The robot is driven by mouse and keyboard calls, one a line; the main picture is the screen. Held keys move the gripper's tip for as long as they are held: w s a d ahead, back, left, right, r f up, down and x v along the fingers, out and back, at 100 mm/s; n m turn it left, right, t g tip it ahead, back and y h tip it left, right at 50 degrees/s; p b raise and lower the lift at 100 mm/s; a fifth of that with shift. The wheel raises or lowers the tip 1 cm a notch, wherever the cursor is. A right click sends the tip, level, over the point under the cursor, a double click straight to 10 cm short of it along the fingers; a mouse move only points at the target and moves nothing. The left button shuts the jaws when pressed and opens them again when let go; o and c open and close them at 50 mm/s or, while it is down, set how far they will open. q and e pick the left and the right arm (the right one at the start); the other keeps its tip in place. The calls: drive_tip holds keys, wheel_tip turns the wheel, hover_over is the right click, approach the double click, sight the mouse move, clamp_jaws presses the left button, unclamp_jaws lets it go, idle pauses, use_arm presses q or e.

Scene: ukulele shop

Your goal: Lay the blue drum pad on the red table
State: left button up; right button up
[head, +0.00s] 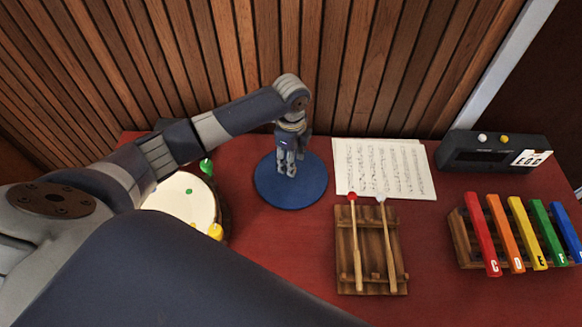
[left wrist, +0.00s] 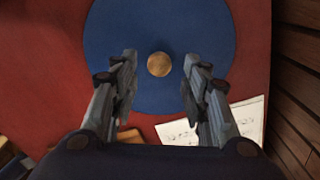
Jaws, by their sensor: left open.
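The blue drum pad (head: 290,195) is a flat round disc lying on the red table (head: 270,255), left of the sheet music. In the left wrist view the pad (left wrist: 110,30) fills the upper middle, with a small round tan knob (left wrist: 159,64) at its centre. My left gripper (head: 287,170) points down over the pad in the head view. In the left wrist view its two fingers (left wrist: 160,60) are spread apart, one on each side of the knob, with nothing held between them. I cannot tell the exact height of the fingertips above the pad. My right gripper is not in view.
A white-topped drum (head: 180,197) with coloured knobs stands left, partly behind my arm. Sheet music (head: 385,168), a wooden block with two mallets (head: 372,270), a coloured xylophone (head: 515,233) and a dark device (head: 490,152) stand right. A slatted wooden wall (head: 350,60) rises behind.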

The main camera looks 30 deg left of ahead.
use_arm(q)
wheel_tip(320, 180, up, 7)
drive_tip(key=shift+b, duration=0.3)
idle(0.5)
